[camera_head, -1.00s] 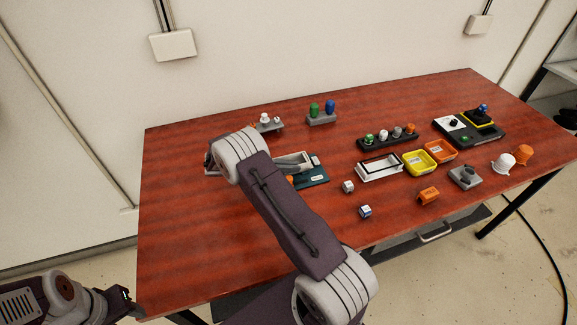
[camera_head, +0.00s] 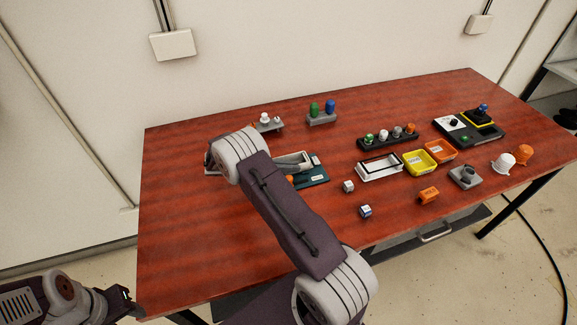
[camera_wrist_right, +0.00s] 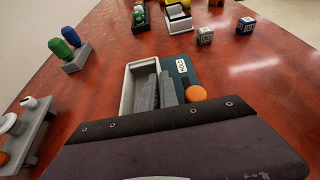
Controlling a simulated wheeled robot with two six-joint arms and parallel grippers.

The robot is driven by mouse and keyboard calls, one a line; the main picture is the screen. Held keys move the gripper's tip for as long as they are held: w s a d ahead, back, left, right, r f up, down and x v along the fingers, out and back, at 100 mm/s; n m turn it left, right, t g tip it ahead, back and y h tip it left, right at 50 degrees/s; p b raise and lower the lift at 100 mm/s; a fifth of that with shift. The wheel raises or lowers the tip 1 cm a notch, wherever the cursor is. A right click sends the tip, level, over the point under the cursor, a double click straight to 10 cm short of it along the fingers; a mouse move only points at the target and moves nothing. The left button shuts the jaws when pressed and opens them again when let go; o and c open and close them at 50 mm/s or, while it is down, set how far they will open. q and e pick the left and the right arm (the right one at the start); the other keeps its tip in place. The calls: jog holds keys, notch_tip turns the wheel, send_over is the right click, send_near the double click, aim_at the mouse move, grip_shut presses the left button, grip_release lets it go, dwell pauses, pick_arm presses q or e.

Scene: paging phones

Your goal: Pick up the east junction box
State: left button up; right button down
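Two small labelled cubes that may be junction boxes lie on the table: a grey-white cube (camera_head: 348,187) and a blue-and-white cube (camera_head: 365,211). They also show in the right wrist view as one cube (camera_wrist_right: 204,36) and a darker cube (camera_wrist_right: 246,25). I cannot read which, if any, is marked east. My right gripper (camera_wrist_right: 158,90) points down over a pale grey tray (camera_wrist_right: 127,90) beside a teal base (camera_wrist_right: 183,68) with an orange knob (camera_wrist_right: 197,93). Its grey fingers look close together; whether they hold anything is unclear. My left gripper (camera_head: 128,299) is off the table's front left corner.
An orange labelled block (camera_head: 429,195), a yellow tray (camera_head: 419,162), an orange tray (camera_head: 440,150) and a white frame (camera_head: 380,168) stand to the right. A grey block with green and blue knobs (camera_head: 321,118) stands at the back. The table's left front (camera_head: 190,240) is clear.

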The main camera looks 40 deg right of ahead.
aim_at(292, 157)
dwell(0.8)
notch_tip(292, 157, up, 4)
jog(key=shift+r, duration=0.2)
jog(key=s+d+r, duration=0.6)
jog(key=s+d, duration=0.2)
jog(key=shift+s+r, duration=0.25)
jog(key=shift+r, duration=0.05)
